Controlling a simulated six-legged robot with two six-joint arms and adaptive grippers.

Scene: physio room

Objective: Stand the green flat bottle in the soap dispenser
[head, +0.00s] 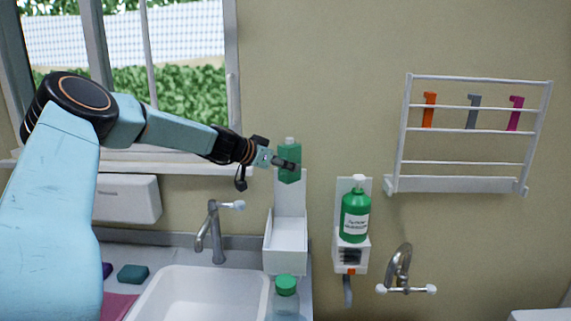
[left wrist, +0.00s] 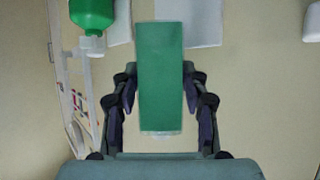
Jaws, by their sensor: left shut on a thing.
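The green flat bottle (head: 290,165) is upright with its pale cap at the top in the head view. My left gripper (head: 284,162) is shut on it, one finger across its front. In the left wrist view the bottle (left wrist: 161,75) stands between the two fingers. The white soap dispenser (head: 286,241) is on the wall below the bottle, with a tall back plate and an open-topped tray at its foot. The bottle is above the tray, in front of or near the top of the back plate; the exact gap cannot be told. My right gripper is not in view.
A second wall holder (head: 351,254) to the right carries a labelled round green bottle (head: 355,216). Below are a sink (head: 200,290), a tap (head: 212,235) and a green-capped clear bottle (head: 286,298). A white rack (head: 465,135) hangs at right.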

